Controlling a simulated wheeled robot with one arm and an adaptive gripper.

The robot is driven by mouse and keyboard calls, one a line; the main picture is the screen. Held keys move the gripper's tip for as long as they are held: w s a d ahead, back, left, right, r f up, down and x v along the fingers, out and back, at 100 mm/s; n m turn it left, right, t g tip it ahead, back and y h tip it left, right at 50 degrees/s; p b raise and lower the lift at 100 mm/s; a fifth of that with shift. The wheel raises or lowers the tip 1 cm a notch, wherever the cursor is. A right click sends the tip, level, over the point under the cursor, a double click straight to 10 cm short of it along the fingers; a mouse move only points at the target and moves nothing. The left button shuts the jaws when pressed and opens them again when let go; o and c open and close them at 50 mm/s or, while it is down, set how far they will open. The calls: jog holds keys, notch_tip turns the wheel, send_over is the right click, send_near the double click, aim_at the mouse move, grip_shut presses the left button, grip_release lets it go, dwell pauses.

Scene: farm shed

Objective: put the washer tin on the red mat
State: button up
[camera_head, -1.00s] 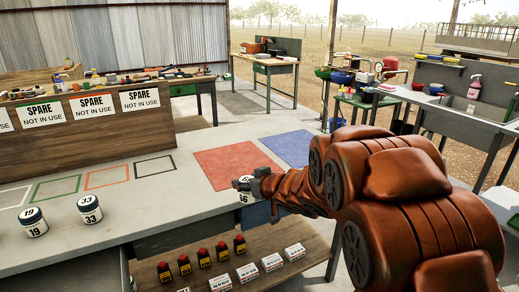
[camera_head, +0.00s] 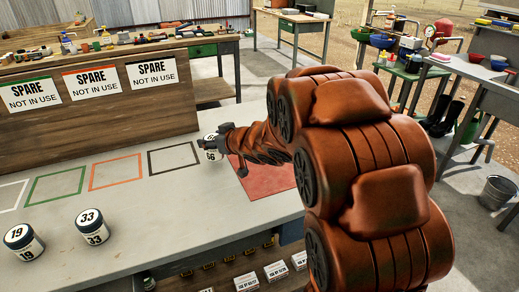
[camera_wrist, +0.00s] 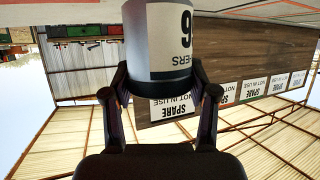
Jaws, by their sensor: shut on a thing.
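A white tin with a dark lid and black numbers (camera_head: 211,151) is held in my gripper (camera_head: 223,142). In the head view the tin appears at the left edge of the red mat (camera_head: 268,181), beside the black-outlined square. Its height above the bench is hard to tell. My arm hides much of the mat's right side.
Two similar tins, 19 (camera_head: 24,242) and 33 (camera_head: 92,227), stand at the bench's front left. White, green, orange and black outlined squares (camera_head: 174,159) lie along the bench. A wooden board with SPARE signs (camera_head: 95,115) rises behind. My arm covers the right side.

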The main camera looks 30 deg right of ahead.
jog(key=s+d+r+p, duration=0.1)
jog(key=s+d+p, duration=0.35)
jog(key=d, duration=0.45)
jog(key=s+d+r+p, duration=0.1)
jog(key=s+d+p, duration=0.2)
jog(key=s+d, duration=0.4)
jog(key=shift+m+h, duration=0.3)
jog(key=shift+m, duration=0.1)
jog(key=shift+w+d+f+p, duration=0.75)
jog(key=shift+w+d, duration=0.8)
jog(key=shift+w, duration=0.9)
jog(key=shift+w+d+f+p, duration=0.45)
jog(key=shift+w+d+f, duration=0.5)
jog(key=shift+w+d, duration=1.1)
jog(key=shift+w+d+f+p, duration=0.6)
jog(key=shift+w+d+f, duration=0.4)
jog(key=shift+w, duration=1.85)
jog(key=shift+d, duration=0.1)
jog(key=o, duration=1.2)
